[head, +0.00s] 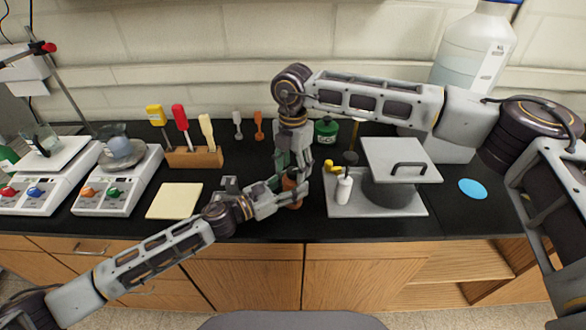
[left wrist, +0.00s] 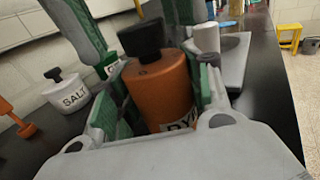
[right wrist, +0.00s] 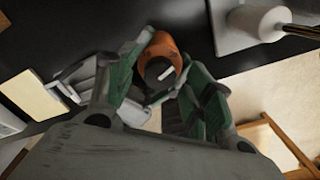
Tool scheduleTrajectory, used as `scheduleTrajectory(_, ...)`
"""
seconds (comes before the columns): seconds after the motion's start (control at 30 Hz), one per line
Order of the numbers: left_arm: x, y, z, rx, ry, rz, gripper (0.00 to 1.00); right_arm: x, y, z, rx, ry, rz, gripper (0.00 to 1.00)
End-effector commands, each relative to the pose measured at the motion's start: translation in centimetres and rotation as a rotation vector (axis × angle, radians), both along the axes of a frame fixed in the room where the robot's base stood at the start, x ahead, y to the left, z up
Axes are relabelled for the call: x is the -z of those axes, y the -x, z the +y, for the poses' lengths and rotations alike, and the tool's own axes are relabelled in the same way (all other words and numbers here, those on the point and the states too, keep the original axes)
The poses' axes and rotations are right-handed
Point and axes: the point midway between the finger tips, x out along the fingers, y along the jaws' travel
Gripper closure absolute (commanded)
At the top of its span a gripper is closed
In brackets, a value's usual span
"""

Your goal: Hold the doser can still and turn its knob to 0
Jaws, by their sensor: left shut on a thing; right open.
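The doser can is an orange can (left wrist: 165,90) with a partly hidden label and a black knob (left wrist: 140,40) on top. My left gripper (head: 288,192) is shut on its body, with green pads on both sides in the left wrist view. The can looks upright at the counter's front. My right gripper (head: 293,165) points down above it, open. In the right wrist view, the knob (right wrist: 160,70) with a white mark lies between its fingers. I cannot tell whether they touch it. In the head view the can is mostly hidden by the grippers.
A grey plate stand with a white bottle (head: 343,190) is close on the right. A green jar (head: 326,130) stands behind.

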Motion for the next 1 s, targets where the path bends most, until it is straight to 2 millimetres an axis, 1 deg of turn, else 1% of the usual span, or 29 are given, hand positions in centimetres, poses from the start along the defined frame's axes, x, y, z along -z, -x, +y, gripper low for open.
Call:
scheduleTrajectory(0.1, -0.01, 0.00, 0.00, 0.000, 0.000, 0.000, 0.78, 0.74, 0.01, -0.02, 0.000, 0.000, 0.000, 0.47)
scheduleTrajectory(0.2, -0.01, 0.00, 0.00, 0.000, 0.000, 0.000, 0.78, 0.99, -0.02, 0.00, 0.000, 0.000, -0.001, 0.47)
scheduleTrajectory(0.47, -0.01, 0.00, 0.00, 0.000, 0.000, 0.000, 0.78, 1.05, -0.02, 0.00, 0.000, 0.000, -0.001, 0.47)
scheduleTrajectory(0.5, -0.01, 0.00, 0.00, 0.000, 0.000, 0.000, 0.78, 1.05, -0.02, 0.00, 0.000, 0.000, -0.001, 0.49)
scheduleTrajectory(0.83, -0.01, 0.00, 0.00, 0.000, 0.000, 0.000, 0.78, 1.04, -0.01, -0.01, 0.000, 0.000, -0.001, 0.91)
scheduleTrajectory(0.87, -0.01, 0.00, 0.00, 0.000, 0.000, 0.000, 0.78, 1.04, -0.02, 0.00, 0.000, 0.000, -0.001, 0.94)
scheduleTrajectory(1.0, -0.01, 0.00, 0.00, 0.000, 0.000, 0.000, 0.78, 1.03, -0.01, 0.00, -0.003, 0.000, -0.001, 0.94)
